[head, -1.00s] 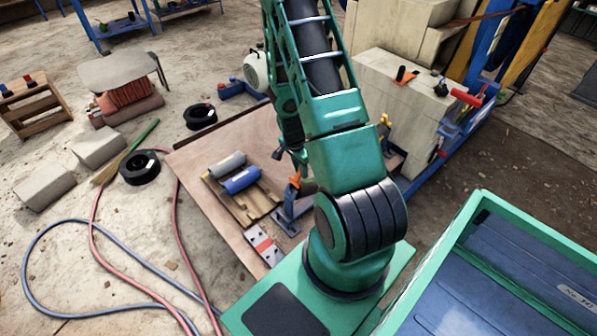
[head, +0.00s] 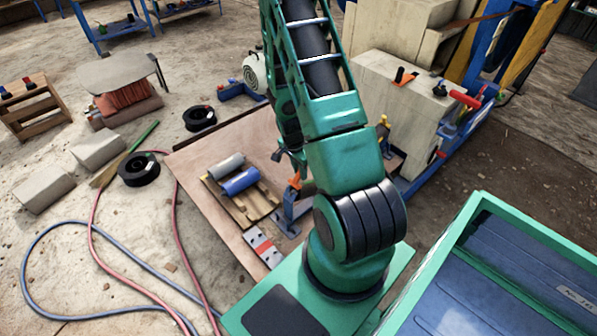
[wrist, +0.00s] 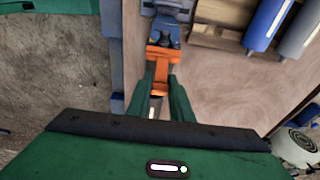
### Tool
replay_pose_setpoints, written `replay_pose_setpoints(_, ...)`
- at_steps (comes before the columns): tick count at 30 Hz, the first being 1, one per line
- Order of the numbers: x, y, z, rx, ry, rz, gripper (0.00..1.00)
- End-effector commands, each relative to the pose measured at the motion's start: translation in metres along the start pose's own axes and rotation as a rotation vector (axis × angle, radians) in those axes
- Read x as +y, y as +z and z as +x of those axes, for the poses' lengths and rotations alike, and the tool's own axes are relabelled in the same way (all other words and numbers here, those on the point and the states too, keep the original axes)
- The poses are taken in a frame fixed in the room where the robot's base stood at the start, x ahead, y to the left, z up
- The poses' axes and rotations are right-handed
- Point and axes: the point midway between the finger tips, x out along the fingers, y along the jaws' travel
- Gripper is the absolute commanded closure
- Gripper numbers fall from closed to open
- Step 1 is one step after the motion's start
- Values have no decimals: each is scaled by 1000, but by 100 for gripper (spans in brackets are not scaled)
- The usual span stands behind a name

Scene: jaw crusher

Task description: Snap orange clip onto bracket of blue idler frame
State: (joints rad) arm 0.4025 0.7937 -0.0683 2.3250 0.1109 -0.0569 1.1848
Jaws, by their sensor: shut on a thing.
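My gripper (wrist: 160,92) has its green fingers shut on the orange clip (wrist: 162,54) in the wrist view. The clip's wide end points away from my gripper, right at the bracket of the blue idler frame (wrist: 161,12). The clip and bracket look lined up and seem to meet, but I cannot tell whether the clip is seated. In the head view, the blue frame (head: 290,217) stands on the plywood beside my arm, with the orange clip (head: 294,181) at its top. My gripper is mostly hidden behind my arm there.
A blue roller (head: 240,181) and a grey roller (head: 226,165) lie on a wooden pallet (head: 240,213) left of the frame. The plywood sheet (head: 206,222) is bare at its left. A pale block (head: 400,100) stands behind, and hoses (head: 95,232) lie on the floor.

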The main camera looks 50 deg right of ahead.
Motion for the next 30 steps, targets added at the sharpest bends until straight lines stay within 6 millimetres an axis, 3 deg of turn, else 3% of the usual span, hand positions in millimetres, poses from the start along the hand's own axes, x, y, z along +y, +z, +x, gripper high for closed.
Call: replay_pose_setpoints(30,0,7,10,0,1,0,100)
